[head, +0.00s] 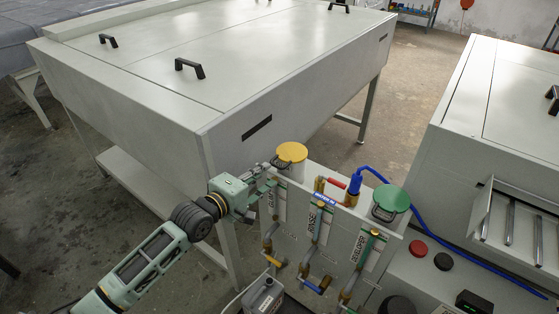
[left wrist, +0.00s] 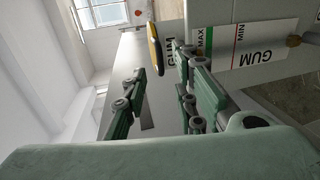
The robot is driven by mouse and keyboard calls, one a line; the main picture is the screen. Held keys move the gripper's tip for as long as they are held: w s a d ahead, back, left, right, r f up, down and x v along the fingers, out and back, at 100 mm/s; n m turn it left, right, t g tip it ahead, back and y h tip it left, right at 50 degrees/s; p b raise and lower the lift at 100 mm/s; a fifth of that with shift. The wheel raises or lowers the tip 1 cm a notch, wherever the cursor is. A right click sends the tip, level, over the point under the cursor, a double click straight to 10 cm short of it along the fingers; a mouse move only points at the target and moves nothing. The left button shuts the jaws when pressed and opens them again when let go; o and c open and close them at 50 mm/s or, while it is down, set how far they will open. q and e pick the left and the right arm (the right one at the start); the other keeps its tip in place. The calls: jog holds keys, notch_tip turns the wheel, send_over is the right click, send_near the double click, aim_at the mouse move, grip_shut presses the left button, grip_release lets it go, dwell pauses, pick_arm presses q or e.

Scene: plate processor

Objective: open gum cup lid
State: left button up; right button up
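In the left wrist view the lid (left wrist: 155,48) shows edge-on, just ahead of the fingertips. My left gripper (head: 272,168) is just left of the cup, close below the lid's rim. In the left wrist view its two fingers (left wrist: 162,68) stand apart with a gap between them and nothing held. I cannot tell whether a finger touches the lid. My right gripper is not in view.
A green lid (head: 391,198) tops the developer cup at right. A blue hose fitting (head: 355,181) and red-handled valve (head: 338,183) stand between the cups. Pipes run down the panel front. The large grey machine (head: 170,110) stands close behind my left arm.

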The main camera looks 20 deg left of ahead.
aim_at(276, 166)
pick_arm(q)
jog(key=shift+x, duration=3.45)
grip_shut()
